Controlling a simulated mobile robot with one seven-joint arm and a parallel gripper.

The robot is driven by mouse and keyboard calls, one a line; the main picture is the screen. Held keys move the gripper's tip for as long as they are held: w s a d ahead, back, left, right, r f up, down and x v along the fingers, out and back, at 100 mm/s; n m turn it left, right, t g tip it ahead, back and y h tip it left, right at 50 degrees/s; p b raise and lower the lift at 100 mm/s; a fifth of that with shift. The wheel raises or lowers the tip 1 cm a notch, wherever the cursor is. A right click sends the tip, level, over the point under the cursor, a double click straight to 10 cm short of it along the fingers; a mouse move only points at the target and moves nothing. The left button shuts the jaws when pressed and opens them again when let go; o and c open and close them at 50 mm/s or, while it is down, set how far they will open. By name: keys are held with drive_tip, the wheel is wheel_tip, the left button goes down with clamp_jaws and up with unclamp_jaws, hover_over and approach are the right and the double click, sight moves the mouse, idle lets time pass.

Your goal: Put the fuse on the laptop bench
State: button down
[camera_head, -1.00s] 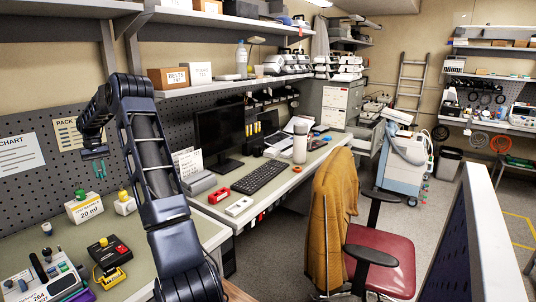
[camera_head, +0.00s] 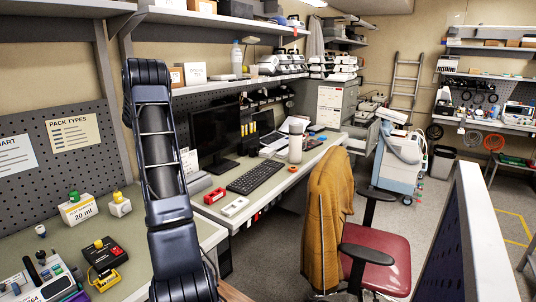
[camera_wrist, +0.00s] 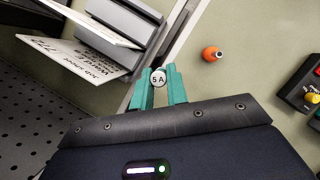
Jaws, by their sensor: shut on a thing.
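My gripper (camera_wrist: 158,82) shows in the wrist view, its teal fingers shut on the fuse (camera_wrist: 158,77), a small piece with a round white end marked "5 A". In the head view my arm hides both gripper and fuse. The bench with the keyboard, which I take for the laptop bench (camera_head: 276,193), runs along the wall beyond my arm. A dark open device, maybe the laptop (camera_head: 273,144), stands toward its far end. In the wrist view the fuse is over or near a bench seam; its height is unclear.
A grey holder with printed cards (camera_wrist: 120,25) stands close ahead of the fingers. An orange-topped piece (camera_wrist: 211,54) is to their right. The keyboard (camera_head: 257,177), a red box (camera_head: 214,196) and a white box (camera_head: 235,206) occupy the bench; bare surface lies around them.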

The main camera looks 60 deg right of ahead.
drive_tip(key=s+d+n+t+h, duration=0.15)
drive_tip(key=s+d+n, duration=0.35)
drive_tip(key=d, duration=1)
drive_tip(key=s+d+n+t, duration=0.35)
drive_tip(key=d+n, duration=0.25)
drive_tip(key=d, duration=0.8)
drive_tip(key=shift+g, duration=0.4)
wheel_tip(320, 180, down, 19)
drive_tip(key=shift+s+d+r, duration=0.15)
drive_tip(key=shift+r, duration=0.05)
drive_tip(key=shift+f, duration=0.1)
drive_tip(key=c, duration=1.4)
unclamp_jaws()
